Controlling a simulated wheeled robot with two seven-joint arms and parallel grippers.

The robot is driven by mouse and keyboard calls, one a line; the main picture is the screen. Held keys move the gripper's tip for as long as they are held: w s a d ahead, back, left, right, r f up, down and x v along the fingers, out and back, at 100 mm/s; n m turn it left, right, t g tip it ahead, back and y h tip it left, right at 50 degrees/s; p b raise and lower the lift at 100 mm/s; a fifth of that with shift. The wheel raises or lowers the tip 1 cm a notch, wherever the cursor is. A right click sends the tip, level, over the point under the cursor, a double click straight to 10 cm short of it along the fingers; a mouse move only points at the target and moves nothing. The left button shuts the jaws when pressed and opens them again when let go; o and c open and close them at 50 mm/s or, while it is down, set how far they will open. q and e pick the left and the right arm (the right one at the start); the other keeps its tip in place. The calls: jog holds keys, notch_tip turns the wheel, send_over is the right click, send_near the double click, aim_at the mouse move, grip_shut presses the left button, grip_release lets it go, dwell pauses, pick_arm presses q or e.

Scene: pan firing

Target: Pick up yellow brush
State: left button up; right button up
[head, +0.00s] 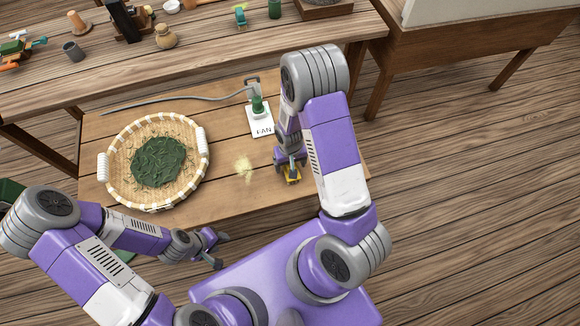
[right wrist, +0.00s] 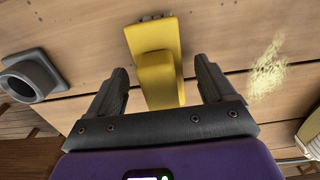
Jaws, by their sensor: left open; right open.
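The yellow brush (head: 292,178) is on the low wooden table, mostly hidden in the head view by my right arm. In the right wrist view the yellow brush (right wrist: 158,70) shows as a raised block on a wider flat yellow end with bristles at its far edge. My right gripper (right wrist: 163,75) is open, with one finger on each side of the block and visible gaps to both. It points down at the table in the head view (head: 290,163). My left gripper (head: 221,250) is open and empty, in front of the table's near edge.
A round woven basket (head: 108,190) with dark green leaves (head: 158,162) is on the table's left side. Pale yellow powder (head: 243,167) lies left of the brush. A grey cup-like piece (right wrist: 30,75) shows in the wrist view.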

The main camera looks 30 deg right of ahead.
jog(key=shift+c, duration=0.5)
jog(key=c, duration=1.1)
notch_tip(320, 180, up, 10)
jog(key=shift+f+p, duration=0.1)
jog(key=shift+p, duration=0.95)
